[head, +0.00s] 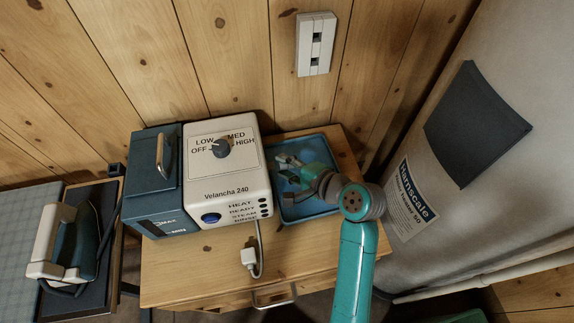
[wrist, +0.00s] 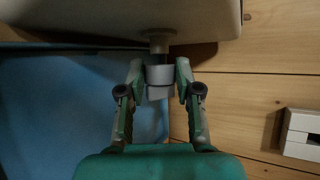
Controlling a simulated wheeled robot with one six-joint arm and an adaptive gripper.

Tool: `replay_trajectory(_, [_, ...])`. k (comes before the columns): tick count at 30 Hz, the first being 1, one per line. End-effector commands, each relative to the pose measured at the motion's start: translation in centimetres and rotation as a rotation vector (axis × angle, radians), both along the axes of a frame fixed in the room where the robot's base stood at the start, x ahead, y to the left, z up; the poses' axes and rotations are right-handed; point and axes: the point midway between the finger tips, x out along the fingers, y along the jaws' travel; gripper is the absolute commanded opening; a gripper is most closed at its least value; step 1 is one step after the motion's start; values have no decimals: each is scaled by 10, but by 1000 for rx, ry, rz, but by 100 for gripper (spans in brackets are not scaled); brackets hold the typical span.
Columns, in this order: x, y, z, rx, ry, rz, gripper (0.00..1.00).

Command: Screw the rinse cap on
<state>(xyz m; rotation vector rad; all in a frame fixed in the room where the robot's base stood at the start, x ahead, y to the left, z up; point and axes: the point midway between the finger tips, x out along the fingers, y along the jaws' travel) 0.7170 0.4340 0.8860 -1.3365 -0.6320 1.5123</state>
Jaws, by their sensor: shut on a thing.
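The rinse cap (wrist: 159,76) is a small light grey piece between my gripper's fingertips in the wrist view. My gripper (wrist: 160,82) is shut on it, one finger on each side. A short pale port (wrist: 158,42) sticks out of the boiler's side in line with the cap. The cap's end is at the port; I cannot tell whether any thread is engaged. In the head view my gripper (head: 289,168) reaches to the right side of the white Velancha 240 boiler (head: 225,172), above the blue tray. The cap and port cannot be made out there.
The blue tray (head: 318,208) lies on the wooden cabinet, right of the boiler. A teal tank unit (head: 152,190) stands left of it, and an iron (head: 70,245) further left. A plug on a cord (head: 249,257) lies in front. A white tank (head: 425,130) stands at right.

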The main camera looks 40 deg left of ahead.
Motion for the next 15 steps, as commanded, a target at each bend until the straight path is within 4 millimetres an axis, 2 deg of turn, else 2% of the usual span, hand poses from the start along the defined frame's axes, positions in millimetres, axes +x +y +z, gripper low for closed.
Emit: replay_trajectory(15, [-9,7,0,0,0,1,4])
